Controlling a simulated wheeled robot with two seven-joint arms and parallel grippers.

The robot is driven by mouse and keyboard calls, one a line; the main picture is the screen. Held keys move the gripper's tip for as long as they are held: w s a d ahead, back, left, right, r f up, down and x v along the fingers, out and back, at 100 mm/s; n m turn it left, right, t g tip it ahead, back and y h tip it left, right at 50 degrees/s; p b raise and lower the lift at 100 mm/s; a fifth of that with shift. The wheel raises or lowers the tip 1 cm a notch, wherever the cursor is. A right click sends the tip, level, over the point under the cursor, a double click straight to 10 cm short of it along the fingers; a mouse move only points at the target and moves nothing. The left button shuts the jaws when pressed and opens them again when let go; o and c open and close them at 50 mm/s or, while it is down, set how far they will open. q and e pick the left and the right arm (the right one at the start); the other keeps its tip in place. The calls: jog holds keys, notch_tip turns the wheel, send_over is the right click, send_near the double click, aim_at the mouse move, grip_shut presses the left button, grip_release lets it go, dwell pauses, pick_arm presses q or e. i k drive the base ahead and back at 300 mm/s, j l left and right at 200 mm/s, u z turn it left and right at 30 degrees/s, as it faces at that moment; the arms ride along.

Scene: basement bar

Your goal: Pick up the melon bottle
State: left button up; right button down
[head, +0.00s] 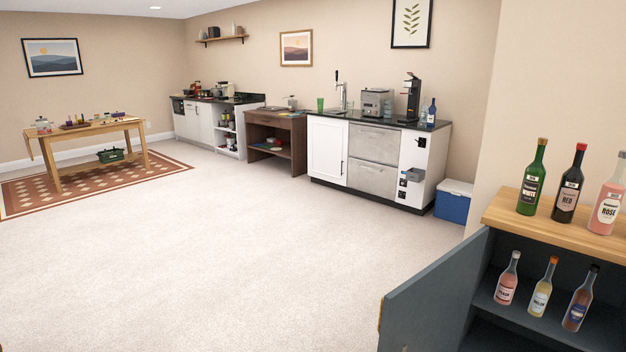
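No bottle shows a label that I can clearly read as melon. Inside the open dark cabinet (430,290) at the right, three small bottles stand on a shelf: a pink bottle (507,280) with a red label, a pale yellow bottle (542,289) with an orange cap, and a brownish bottle (578,300) with a dark cap and blue label. Their label words are too small to read surely. On the wooden top above stand a green WHITE bottle (532,180), a dark RED bottle (568,187) and a pink ROSE bottle (606,200). Neither gripper is in view.
The cabinet door stands open toward the room. A blue cooler (452,203) sits beside the white bar counter (326,146), which holds a blue bottle (431,113). A wooden table (92,131) stands on a rug far left. The carpet (220,260) ahead is clear.

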aim_at(543, 288)
jog(key=z, duration=0.7)
jog(key=i+j+z, duration=0.2)
jog(key=z, duration=0.15)
jog(key=i+j+z, duration=0.15)
jog(key=j+z, duration=0.2)
jog(key=i+j+z, duration=0.15)
jog(key=j+z, duration=0.25)
jog(key=i+j+z, duration=0.1)
jog(key=j+z, duration=0.25)
jog(key=i+j+z, duration=0.1)
jog(key=j, duration=1)
jog(key=j+z, duration=0.1)
jog(key=j, duration=0.95)
jog(key=k+l+u, duration=0.15)
jog(key=l, duration=0.3)
jog(key=k+l+u, duration=0.15)
jog(key=l, duration=0.25)
jog(key=k+l+u, duration=0.2)
jog(key=l, duration=0.2)
jog(key=i+l, duration=0.1)
jog(key=l, duration=0.9)
jog(key=i+l, duration=0.15)
jog(key=l, duration=0.9)
jog(key=i+l, duration=0.15)
jog(key=l, duration=0.35)
